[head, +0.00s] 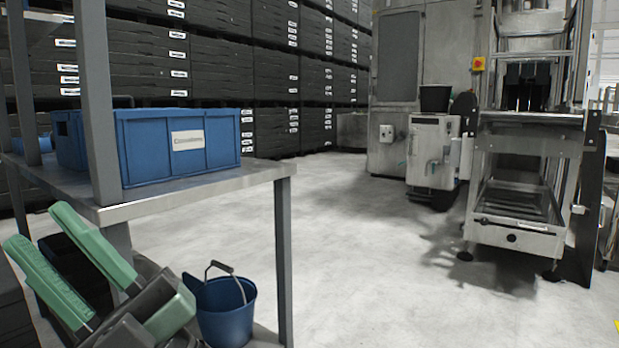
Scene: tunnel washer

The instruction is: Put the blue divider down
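I cannot pick out a blue divider for certain. A blue crate (150,160) with a white label stands on the metal table (230,183), above and to the right of the fingers. What lies inside the crate is hidden by its walls.
A blue bucket (227,310) with a raised handle stands under the table, right of my gripper. Grey table posts (98,100) rise close by. Dark stacked crates (220,75) line the back. Machines (520,150) stand at the right. The middle floor is clear.

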